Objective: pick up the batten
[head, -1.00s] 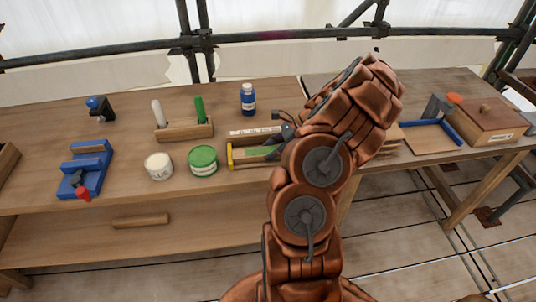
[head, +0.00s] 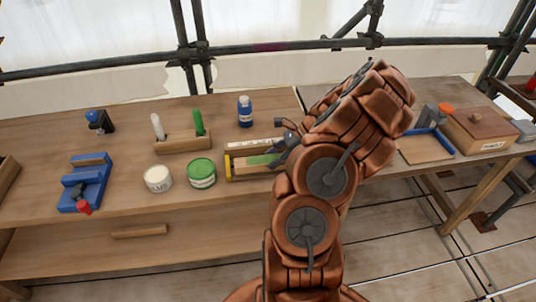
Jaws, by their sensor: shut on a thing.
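My gripper (head: 284,147) is at the labelled tray (head: 228,168) near the middle of the bench, partly hidden behind my own copper-coloured arm. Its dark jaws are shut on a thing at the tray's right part. This appears to be the batten (head: 262,160), a slim piece with a green face, lying along the tray's length. Its right end is hidden by the gripper and arm. I cannot tell whether it is clear of the tray floor.
A green tin (head: 202,173), white tin (head: 158,179), blue bottle (head: 245,112) and wooden holder with two handles (head: 183,144) stand left of the gripper. A blue vise-like fixture (head: 86,184) is farther left. A blue-edged tray (head: 428,148) and wooden box (head: 484,129) are right.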

